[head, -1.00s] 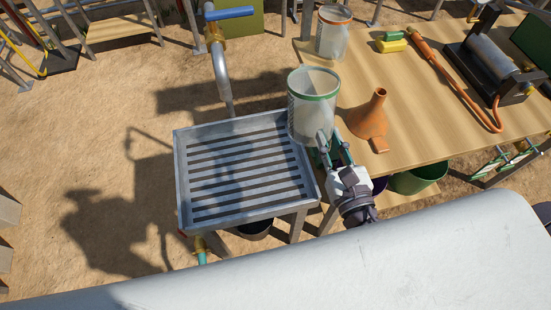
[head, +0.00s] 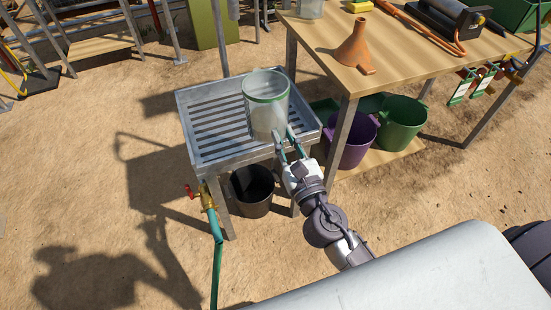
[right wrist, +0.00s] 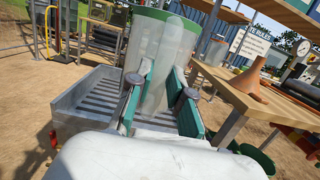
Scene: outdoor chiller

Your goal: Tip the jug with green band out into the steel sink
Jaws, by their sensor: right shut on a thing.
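The clear jug with the green band (head: 266,104) is upright in the head view, in front of the right part of the steel sink (head: 194,146). My right gripper (head: 283,140) is shut on the jug's near side. In the right wrist view the jug (right wrist: 158,50) stands between the green-padded fingers (right wrist: 160,95), with the slatted sink (right wrist: 72,112) behind and to the left. Whether the jug's base touches the slats cannot be told. Its contents are not clear. My left gripper is not in view.
The wooden table (head: 330,52) on the right holds an orange funnel (head: 358,50). Below it are a purple bucket (head: 352,142) and a green bucket (head: 402,122). A black bucket (head: 252,190) stands under the sink. A brass tap with a green hose (head: 208,203) is at the sink's near left leg.

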